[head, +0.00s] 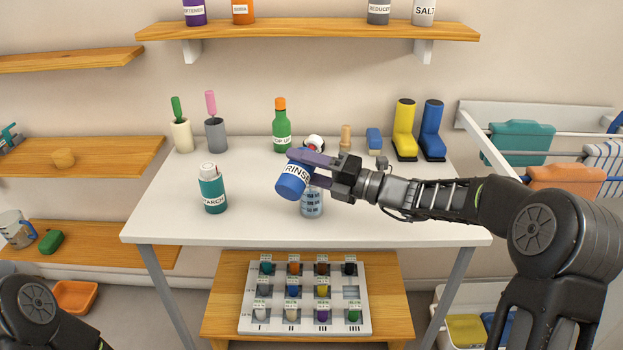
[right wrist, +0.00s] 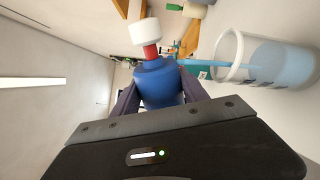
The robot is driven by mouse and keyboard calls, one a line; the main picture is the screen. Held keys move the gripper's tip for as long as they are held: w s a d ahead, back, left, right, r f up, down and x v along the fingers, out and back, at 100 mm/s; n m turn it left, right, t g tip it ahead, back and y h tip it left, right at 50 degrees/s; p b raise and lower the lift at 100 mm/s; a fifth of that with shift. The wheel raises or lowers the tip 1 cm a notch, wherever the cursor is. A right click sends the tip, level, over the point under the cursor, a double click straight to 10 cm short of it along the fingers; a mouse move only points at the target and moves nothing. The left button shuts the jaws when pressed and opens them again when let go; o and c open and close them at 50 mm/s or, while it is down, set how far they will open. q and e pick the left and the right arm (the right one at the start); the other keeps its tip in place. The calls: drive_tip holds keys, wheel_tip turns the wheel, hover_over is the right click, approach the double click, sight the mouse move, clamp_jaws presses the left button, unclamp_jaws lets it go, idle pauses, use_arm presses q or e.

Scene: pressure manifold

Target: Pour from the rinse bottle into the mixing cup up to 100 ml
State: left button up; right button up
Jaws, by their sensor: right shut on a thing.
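The blue rinse bottle (head: 292,186) is held tilted by my right gripper (head: 315,162), which is shut around it above the table. It also shows in the right wrist view (right wrist: 160,88), with a red neck and white cap (right wrist: 145,32). The clear mixing cup (head: 312,207) stands upright on the table, just below the bottle and partly hidden by it. In the right wrist view the cup (right wrist: 268,60) holds pale blue liquid, and a thin blue streak reaches from beside the bottle into its mouth. I cannot read its level against the marks. My left gripper is out of view.
A teal starch bottle (head: 212,190) stands left of the cup on the white table (head: 250,228). A green bottle (head: 281,130), brush holders (head: 216,134), and yellow and blue boots (head: 405,130) stand at the back. The front right of the table is clear.

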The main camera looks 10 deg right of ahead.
idle(0.6)
wheel_tip(320, 180, down, 2)
drive_tip(key=n+b, duration=0.2)
drive_tip(key=b, duration=0.1)
drive_tip(key=shift+s, duration=0.15)
drive_tip(key=n, duration=0.1)
drive_tip(key=r+n, duration=0.1)
drive_tip(key=shift+a+r+n, duration=0.1)
drive_tip(key=shift+r+n, duration=0.2)
drive_tip(key=shift+n, duration=0.1)
drive_tip(key=shift+r, duration=0.15)
drive_tip(key=shift+s+a+f+n+g+b, duration=0.15)
drive_tip(key=shift+f+n+g+b, duration=0.2)
drive_tip(key=shift+n+b, duration=0.45)
drive_tip(key=s+a+f+n+b, duration=0.1)
drive_tip(key=f+n+b, duration=0.1)
drive_tip(key=b, duration=0.2)
drive_tip(key=s+a+f+n+b, duration=0.1)
drive_tip(key=f+n+b, duration=0.1)
drive_tip(key=b, duration=0.2)
drive_tip(key=s+a+f+n+b, duration=0.1)
drive_tip(key=f+n+b, duration=0.1)
drive_tip(key=f+b, duration=0.1)
drive_tip(key=shift+s+n+b, duration=0.35)
drive_tip(key=shift+n+b, duration=0.05)
drive_tip(key=shift+b, duration=0.4)
drive_tip(key=shift+s+a+r+n+b, duration=0.15)
drive_tip(key=shift+s+a+n+b, duration=0.15)
drive_tip(key=shift+n+b, duration=0.35)
